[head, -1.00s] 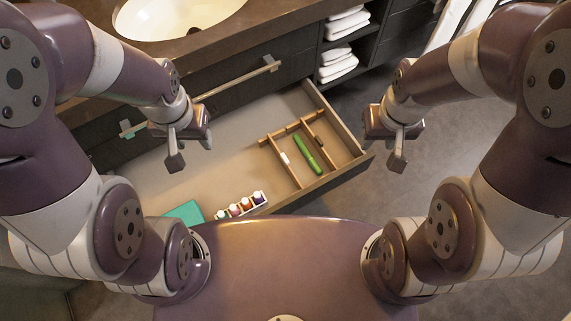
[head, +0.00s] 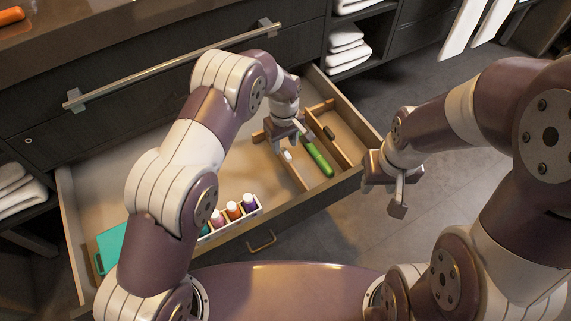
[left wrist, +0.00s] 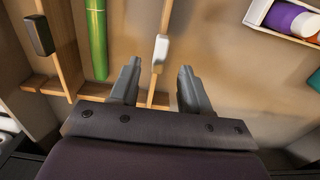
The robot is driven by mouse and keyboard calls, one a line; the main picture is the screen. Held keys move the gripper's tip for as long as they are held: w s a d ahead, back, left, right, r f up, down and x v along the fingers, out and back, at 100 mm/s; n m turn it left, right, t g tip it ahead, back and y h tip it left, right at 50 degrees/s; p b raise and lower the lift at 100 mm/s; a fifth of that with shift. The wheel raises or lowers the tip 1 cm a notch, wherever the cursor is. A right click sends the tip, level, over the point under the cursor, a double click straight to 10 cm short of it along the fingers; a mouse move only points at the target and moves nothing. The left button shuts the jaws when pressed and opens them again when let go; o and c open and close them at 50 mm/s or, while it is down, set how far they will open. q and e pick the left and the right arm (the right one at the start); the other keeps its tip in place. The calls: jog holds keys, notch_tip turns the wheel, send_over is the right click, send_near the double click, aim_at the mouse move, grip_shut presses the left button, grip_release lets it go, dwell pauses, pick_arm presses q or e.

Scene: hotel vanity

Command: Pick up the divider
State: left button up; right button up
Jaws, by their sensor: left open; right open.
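A light wooden divider (head: 298,175), with a crossbar and long slats, lies in the open drawer at the right end. A small white piece (head: 288,155) sits on one slat and a dark piece (head: 329,132) on another. My left gripper (head: 290,141) is open over the crossbar end of the divider and partly hides it. In the left wrist view, my left gripper (left wrist: 159,73) has its fingers on either side of the slat with the white piece (left wrist: 160,52); contact cannot be told. My right gripper (head: 384,193) is open and empty, right of the drawer.
A green stick-like object (head: 317,158) lies between the slats, also in the left wrist view (left wrist: 97,40). A white holder with several colourful bottles (head: 234,211) and a teal item (head: 110,248) are near the drawer front (head: 290,205). The cabinet handle (head: 170,65) is behind.

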aim_at(284, 151)
pick_arm(q)
notch_tip(284, 151, down, 4)
jog(key=shift+f+b, duration=0.1)
jog(key=shift+b, duration=0.35)
jog(key=f+b, duration=0.1)
jog(key=f, duration=0.1)
jog(key=f+b, duration=0.1)
jog(key=f, duration=0.2)
jog(key=shift+s+d+b, duration=0.15)
jog(key=shift+s+b, duration=0.05)
jog(key=shift+b, duration=0.1)
jog(key=shift+r, duration=0.1)
pick_arm(e)
notch_tip(284, 151, down, 4)
pick_arm(q)
grip_shut()
